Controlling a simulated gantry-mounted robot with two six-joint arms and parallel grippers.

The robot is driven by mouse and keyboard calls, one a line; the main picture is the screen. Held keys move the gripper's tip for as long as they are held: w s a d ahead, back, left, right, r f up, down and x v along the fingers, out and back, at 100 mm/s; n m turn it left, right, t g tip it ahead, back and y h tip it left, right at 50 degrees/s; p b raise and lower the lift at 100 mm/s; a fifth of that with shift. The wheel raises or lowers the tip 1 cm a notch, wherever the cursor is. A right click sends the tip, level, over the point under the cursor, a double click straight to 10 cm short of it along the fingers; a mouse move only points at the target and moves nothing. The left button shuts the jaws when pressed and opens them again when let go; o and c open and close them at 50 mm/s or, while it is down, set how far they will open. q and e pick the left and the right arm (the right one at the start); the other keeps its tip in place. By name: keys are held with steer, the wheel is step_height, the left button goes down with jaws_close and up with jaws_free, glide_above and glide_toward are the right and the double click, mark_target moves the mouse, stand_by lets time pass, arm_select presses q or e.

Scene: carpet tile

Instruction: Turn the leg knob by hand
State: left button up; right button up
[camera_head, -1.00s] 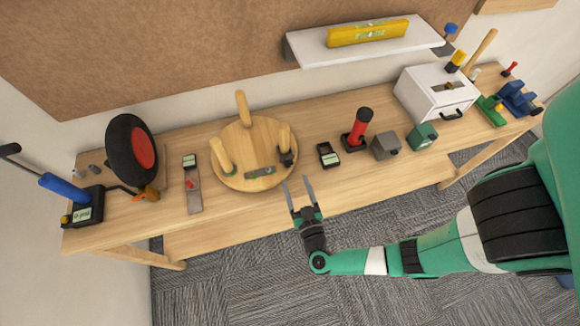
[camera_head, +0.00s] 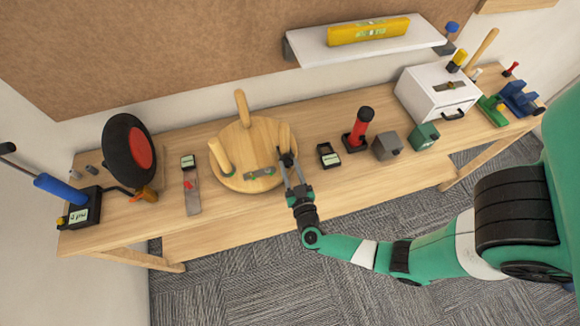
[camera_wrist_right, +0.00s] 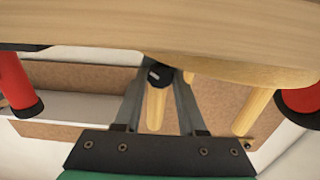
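A round wooden stool (camera_head: 225,182) lies upside down on the workbench with its legs pointing up. One leg (camera_head: 283,137) at its right side has a black knob at its foot. In the right wrist view the knob (camera_wrist_right: 159,75) sits between the fingertips, with the leg (camera_wrist_right: 156,107) beyond it. My right gripper (camera_head: 288,157) reaches over the front edge of the stool, fingers at the knob, one on each side. The left finger appears to touch it; I cannot tell whether both press on it. In the head view the fingers partly hide the knob. My left gripper is not in view.
A black holder (camera_head: 329,155) and a red-handled tool (camera_head: 360,130) stand right of the stool. A flat strip with a red part (camera_head: 190,185) lies to its left. The bench front (camera_head: 235,218) below the stool is clear.

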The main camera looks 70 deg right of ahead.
jaws_close()
steer(key=shift+r+m+p, duration=0.1)
steer(key=shift+m+p, duration=0.3)
steer(key=shift+m, duration=0.9)
steer(key=shift+m+p, duration=0.3)
steer(key=shift+m, duration=0.9)
steer(key=o, duration=0.9)
jaws_free()
steer(key=shift+c, duration=0.2)
steer(key=shift+s, duration=0.1)
